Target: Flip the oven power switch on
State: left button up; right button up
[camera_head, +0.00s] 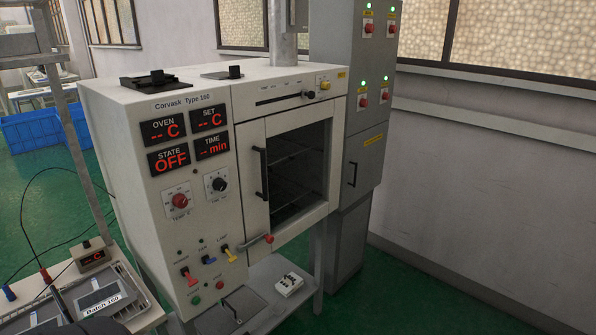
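The oven (160,95) is a cream cabinet marked Corvask Type 160. Its red STATE display (170,159) reads OFF, and the OVEN and SET displays show dashes. The power switch (189,276) is a red-tipped toggle low on the front panel, at the left of a row. My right gripper is out of view.
A red-knobbed lever (268,239) sticks out under the closed oven door (255,205). A tray labelled Batch 160 (103,304) lies at the lower left, by a rack post.

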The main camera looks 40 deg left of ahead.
aim_at(192, 282)
jog(key=u, duration=1.95)
